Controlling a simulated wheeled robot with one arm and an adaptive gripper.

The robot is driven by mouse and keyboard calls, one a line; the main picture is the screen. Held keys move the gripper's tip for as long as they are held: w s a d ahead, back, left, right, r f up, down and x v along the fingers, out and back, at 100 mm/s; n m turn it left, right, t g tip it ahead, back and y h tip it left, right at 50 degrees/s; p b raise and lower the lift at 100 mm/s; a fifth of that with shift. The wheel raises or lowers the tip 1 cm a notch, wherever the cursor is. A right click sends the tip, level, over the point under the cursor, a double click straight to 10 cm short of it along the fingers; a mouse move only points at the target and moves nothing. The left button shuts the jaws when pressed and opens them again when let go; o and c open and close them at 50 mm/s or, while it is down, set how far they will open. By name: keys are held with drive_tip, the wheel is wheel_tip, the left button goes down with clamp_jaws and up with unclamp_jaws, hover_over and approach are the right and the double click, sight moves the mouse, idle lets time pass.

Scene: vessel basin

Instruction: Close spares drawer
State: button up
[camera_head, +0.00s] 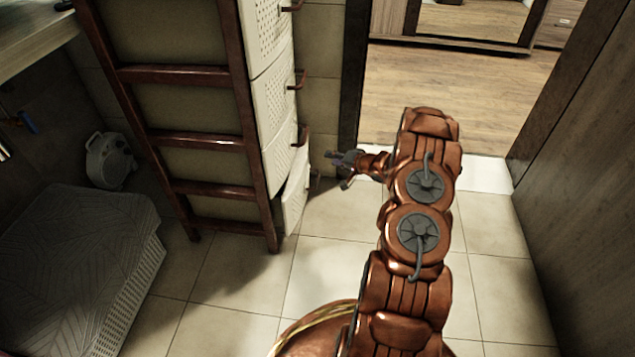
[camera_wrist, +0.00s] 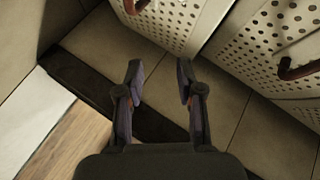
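A tall rack (camera_head: 190,140) with a dark brown frame holds a stack of white perforated drawers on the left of the head view. The lowest visible drawer (camera_head: 294,195) stands out a little from the stack; no label shows which one is the spares drawer. My gripper (camera_head: 338,157) is just right of the drawer fronts, at about the height of the lower drawers, apart from them. In the wrist view my gripper (camera_wrist: 159,68) is open and empty. Two perforated drawer fronts (camera_wrist: 175,22) with brown handles (camera_wrist: 300,70) lie beyond its fingertips.
A grey ribbed box (camera_head: 75,260) and a white appliance (camera_head: 110,160) stand at left. The tiled floor (camera_head: 330,240) is clear in front of the rack. A doorway with wood flooring (camera_head: 460,100) is behind; a dark wall panel (camera_head: 580,180) is at right.

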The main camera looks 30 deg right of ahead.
sight(317, 178)
drive_tip(key=s+a+f+m+t+y+b, duration=0.1)
drive_tip(key=s+a+f+m+y, duration=0.1)
drive_tip(key=s+a+f+y, duration=0.3)
drive_tip(key=shift+h, duration=0.6)
drive_tip(key=shift+w+a+f+b, duration=0.25)
drive_tip(key=shift+w+f+b, duration=0.25)
drive_tip(key=shift+w, duration=0.5)
drive_tip(key=shift+w+a+f+b, duration=0.25)
drive_tip(key=shift+w+f+b, duration=0.25)
drive_tip(key=shift+w, duration=0.55)
drive_tip(key=shift+w+a+f+b, duration=0.25)
drive_tip(key=shift+w+f+b, duration=0.25)
drive_tip(key=shift+w, duration=0.5)
drive_tip(key=shift+r, duration=0.1)
clamp_jaws()
